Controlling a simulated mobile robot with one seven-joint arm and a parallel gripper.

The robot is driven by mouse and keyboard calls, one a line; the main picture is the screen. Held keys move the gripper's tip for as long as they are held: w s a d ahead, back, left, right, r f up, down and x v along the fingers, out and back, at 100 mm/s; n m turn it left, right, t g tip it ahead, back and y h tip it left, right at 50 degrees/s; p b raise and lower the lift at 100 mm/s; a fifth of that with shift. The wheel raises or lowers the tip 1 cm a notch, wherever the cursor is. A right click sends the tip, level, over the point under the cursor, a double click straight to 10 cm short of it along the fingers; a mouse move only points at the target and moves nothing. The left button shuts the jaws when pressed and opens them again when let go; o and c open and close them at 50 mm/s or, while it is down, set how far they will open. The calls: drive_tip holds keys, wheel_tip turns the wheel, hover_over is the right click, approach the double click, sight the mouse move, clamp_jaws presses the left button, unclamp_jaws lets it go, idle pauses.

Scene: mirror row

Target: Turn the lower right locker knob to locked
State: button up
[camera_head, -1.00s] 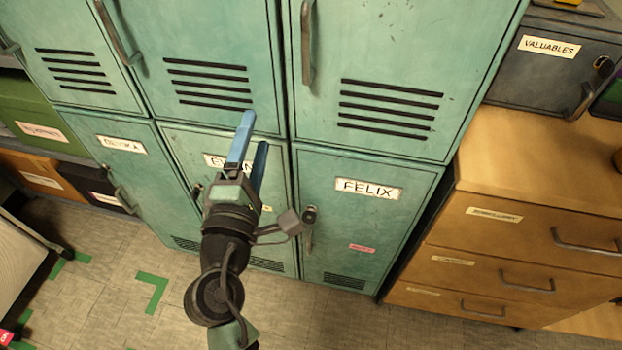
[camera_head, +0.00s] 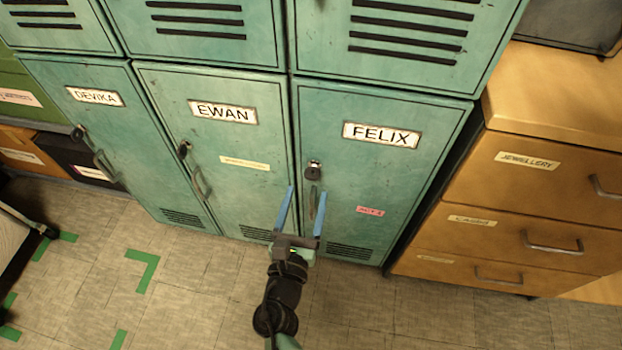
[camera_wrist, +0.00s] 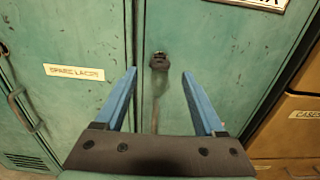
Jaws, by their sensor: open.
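The lower right locker (camera_head: 400,185) is teal and carries a FELIX label (camera_head: 381,134). Its small dark knob (camera_head: 313,171) sits near the door's left edge, above a vertical handle. In the wrist view the knob (camera_wrist: 159,61) shows near the middle, beyond the fingertips, with a dark slot-like mark above it. Which way the knob is turned is hard to tell. My gripper (camera_head: 306,188) has two blue fingers, apart and empty, just below the knob in the head view. In the wrist view the fingers (camera_wrist: 159,72) flank the knob left and right without touching it.
The locker handle (camera_head: 318,208) hangs right below the knob, close to my fingers. The EWAN locker (camera_head: 226,150) adjoins on the left, with its own knob and handle. A wooden drawer cabinet (camera_head: 480,190) stands to the right. The floor in front is mostly clear, with green tape marks.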

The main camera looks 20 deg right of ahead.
sight(311, 178)
drive_tip(key=shift+b+x, duration=0.35)
drive_tip(key=shift+x, duration=2.4)
clamp_jaws()
